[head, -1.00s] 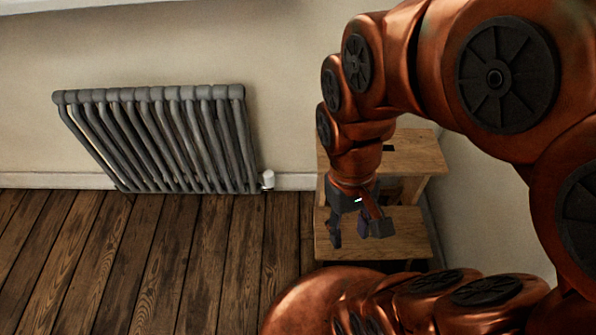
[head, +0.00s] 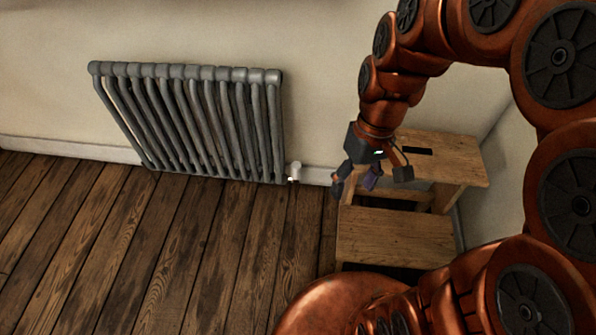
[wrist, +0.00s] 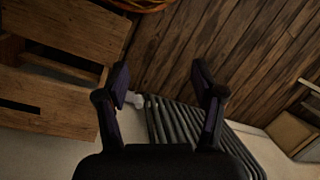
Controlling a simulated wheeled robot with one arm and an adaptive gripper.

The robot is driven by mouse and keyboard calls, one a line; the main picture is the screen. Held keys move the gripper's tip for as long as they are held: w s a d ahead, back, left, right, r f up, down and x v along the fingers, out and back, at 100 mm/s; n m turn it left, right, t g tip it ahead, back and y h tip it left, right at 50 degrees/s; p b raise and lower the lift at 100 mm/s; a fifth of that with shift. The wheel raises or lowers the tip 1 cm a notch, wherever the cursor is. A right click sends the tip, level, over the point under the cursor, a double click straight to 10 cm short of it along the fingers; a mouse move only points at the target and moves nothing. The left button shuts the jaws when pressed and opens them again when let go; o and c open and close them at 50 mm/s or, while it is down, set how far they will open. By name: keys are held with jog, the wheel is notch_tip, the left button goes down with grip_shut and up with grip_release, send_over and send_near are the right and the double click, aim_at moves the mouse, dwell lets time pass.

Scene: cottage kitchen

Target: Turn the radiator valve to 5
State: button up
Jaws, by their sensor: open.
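The radiator valve (head: 295,171) is a small white knob at the lower right end of the grey ribbed radiator (head: 190,120), close to the skirting board. My gripper (head: 370,190) is open and empty, to the right of the valve and apart from it, in front of the wooden step stool. In the wrist view the valve (wrist: 137,98) shows between the open fingers (wrist: 166,92), nearer the left one, with the radiator (wrist: 180,128) behind. The valve's numbers are too small to read.
A wooden step stool (head: 392,238) stands right of the valve, near the wall corner and under my gripper. The plank floor (head: 200,250) in front of the radiator is clear. In the wrist view a wooden object (wrist: 292,132) lies at the right edge.

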jog(key=w+a+f+n+y+b, duration=0.1)
jog(key=w+a+f+n+b, duration=0.2)
jog(key=w, duration=0.4)
jog(key=w+a+f+n+y, duration=0.1)
jog(key=w+a+f, duration=0.1)
jog(key=w+f, duration=0.45)
jog(key=n+t+y+b, duration=0.1)
jog(key=n+t+b, duration=0.2)
jog(key=n+b, duration=0.65)
send_near(299, 165)
jog(key=f, duration=0.1)
jog(key=a+f+m+b, duration=0.1)
jog(key=f, duration=0.1)
jog(key=a+f+m+b, duration=0.1)
jog(key=f, duration=0.1)
jog(key=b+x, duration=0.2)
jog(key=x, duration=0.5)
jog(key=shift+w+a+f+b, duration=0.15)
jog(key=shift+f+b, duration=0.05)
jog(key=shift+b, duration=0.2)
jog(key=shift+c, duration=0.3)
jog(key=c, duration=1)
jog(key=shift+c, duration=0.4)
